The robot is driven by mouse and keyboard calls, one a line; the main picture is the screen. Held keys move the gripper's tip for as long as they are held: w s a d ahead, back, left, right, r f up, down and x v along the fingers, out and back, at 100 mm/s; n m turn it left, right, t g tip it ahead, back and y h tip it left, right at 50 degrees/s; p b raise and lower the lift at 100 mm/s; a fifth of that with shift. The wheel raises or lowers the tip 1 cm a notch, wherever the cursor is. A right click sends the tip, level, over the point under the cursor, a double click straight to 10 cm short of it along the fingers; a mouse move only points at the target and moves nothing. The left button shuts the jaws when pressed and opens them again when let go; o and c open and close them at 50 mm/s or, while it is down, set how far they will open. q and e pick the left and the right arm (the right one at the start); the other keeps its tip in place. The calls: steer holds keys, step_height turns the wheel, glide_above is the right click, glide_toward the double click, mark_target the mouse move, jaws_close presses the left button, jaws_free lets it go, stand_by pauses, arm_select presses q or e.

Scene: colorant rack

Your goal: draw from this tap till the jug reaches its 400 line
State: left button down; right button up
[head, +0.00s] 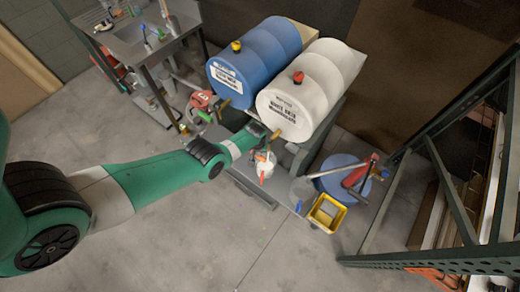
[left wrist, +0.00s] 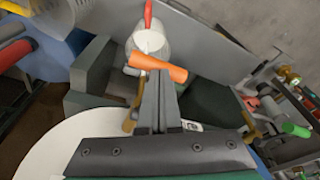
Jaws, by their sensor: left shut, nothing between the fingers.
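The white drum (head: 300,95) lies on its side on a grey stand, with a brass tap (head: 277,134) low on its front. The tap's orange handle (left wrist: 158,68) lies across the tips of my left gripper (left wrist: 158,78) in the left wrist view. My left gripper (head: 262,134) is shut with nothing between its fingers. Its fingertips are at the handle; I cannot tell whether they touch it. The white jug (head: 264,164) is below the tap, with a red part (left wrist: 148,14) on it. Its 400 line and liquid level are not readable. My right gripper is not in view.
A blue drum (head: 235,75) lies left of the white one, with a red container (head: 201,99) near its tap. A yellow bucket (head: 326,213) and a blue round container (head: 343,178) stand at the right. Green shelving rises beyond. The foreground floor is clear.

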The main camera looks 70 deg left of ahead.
arm_select(q)
steer(key=w+a+p+v, duration=0.1)
steer(key=p+v, duration=0.7)
steer(key=shift+a+r, duration=0.2)
steer(key=shift+r, duration=0.15)
stand_by(0.4)
steer(key=shift+s, duration=0.1)
stand_by(0.4)
